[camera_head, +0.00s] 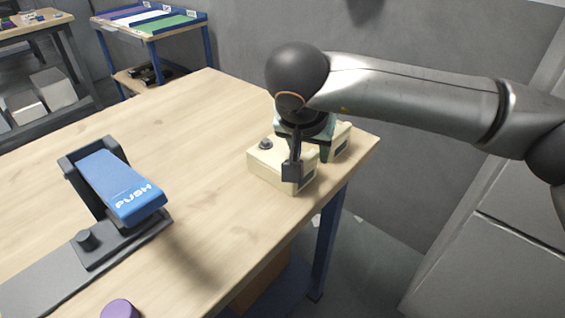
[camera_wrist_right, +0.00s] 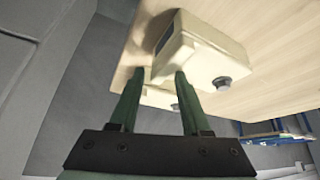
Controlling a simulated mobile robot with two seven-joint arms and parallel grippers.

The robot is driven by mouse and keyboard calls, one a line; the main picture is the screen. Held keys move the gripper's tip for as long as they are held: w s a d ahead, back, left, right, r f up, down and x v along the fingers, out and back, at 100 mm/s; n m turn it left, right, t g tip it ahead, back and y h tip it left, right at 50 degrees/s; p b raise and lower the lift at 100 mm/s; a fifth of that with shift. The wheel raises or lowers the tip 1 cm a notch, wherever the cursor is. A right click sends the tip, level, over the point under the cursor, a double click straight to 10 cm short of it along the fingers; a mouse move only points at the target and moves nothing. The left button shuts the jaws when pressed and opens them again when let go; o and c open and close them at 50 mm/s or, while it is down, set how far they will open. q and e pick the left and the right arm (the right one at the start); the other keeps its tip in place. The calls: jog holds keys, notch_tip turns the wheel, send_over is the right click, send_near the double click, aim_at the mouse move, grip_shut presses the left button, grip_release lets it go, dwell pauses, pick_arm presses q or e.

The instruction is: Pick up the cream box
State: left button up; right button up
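Two cream boxes stand close together at the table's far right corner in the head view. The front cream box (camera_head: 272,171) has a dark knob on top; it shows large in the right wrist view (camera_wrist_right: 205,48). The rear cream box (camera_head: 343,142) is partly hidden by my right gripper (camera_head: 306,148). In the right wrist view, part of the rear box (camera_wrist_right: 158,98) shows between the two green fingers of my right gripper (camera_wrist_right: 159,74). These fingers are apart, pointing down at the boxes. I cannot tell whether they touch either box. My left gripper is not in view.
A blue PUSH lever (camera_head: 120,187) on a dark base sits on the left of the wooden table (camera_head: 190,120). A purple round thing (camera_head: 120,308) is at the front edge. A grey wall stands behind. The table's middle is clear.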

grip_shut()
dwell(1.1)
